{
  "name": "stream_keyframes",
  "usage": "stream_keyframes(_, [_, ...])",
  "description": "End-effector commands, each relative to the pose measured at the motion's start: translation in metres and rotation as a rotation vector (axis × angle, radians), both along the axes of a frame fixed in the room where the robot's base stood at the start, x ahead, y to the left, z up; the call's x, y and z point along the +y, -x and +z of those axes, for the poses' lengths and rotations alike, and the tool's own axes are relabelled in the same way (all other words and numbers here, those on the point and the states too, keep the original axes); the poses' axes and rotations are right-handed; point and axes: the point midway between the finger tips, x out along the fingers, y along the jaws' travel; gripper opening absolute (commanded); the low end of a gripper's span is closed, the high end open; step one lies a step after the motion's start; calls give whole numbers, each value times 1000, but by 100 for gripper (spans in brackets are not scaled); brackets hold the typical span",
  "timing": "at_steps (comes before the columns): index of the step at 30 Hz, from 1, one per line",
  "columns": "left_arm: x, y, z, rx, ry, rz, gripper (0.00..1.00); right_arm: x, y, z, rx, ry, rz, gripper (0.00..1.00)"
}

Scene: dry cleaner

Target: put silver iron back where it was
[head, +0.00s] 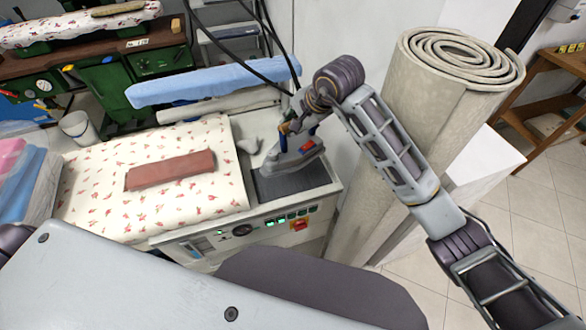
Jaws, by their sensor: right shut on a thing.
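The fingers and handle are small and partly hidden by the wrist. My left gripper is not in view.
A floral padded board (95,200) with a folded reddish-brown cloth (170,170) lies left of the pad. A control panel (270,228) is in front. A rolled carpet (420,110) stands close on the right. A blue-covered board (210,84) and black cables are behind.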

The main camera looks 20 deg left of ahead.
Motion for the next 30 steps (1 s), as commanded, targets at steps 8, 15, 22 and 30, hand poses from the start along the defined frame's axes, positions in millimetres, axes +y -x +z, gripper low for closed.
stream_keyframes(8, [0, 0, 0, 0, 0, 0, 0, 2, 0, 7, -10, -10, 2, 0])
stream_keyframes(15, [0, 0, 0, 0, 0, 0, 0, 2, 0, 7, -10, -10, 2, 0])
stream_keyframes(22, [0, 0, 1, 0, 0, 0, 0, 2, 0, 3, -9, -11, 2, 0])
stream_keyframes(30, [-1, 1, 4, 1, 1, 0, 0, 2, 0, -12, -8, -11, 1, 0])
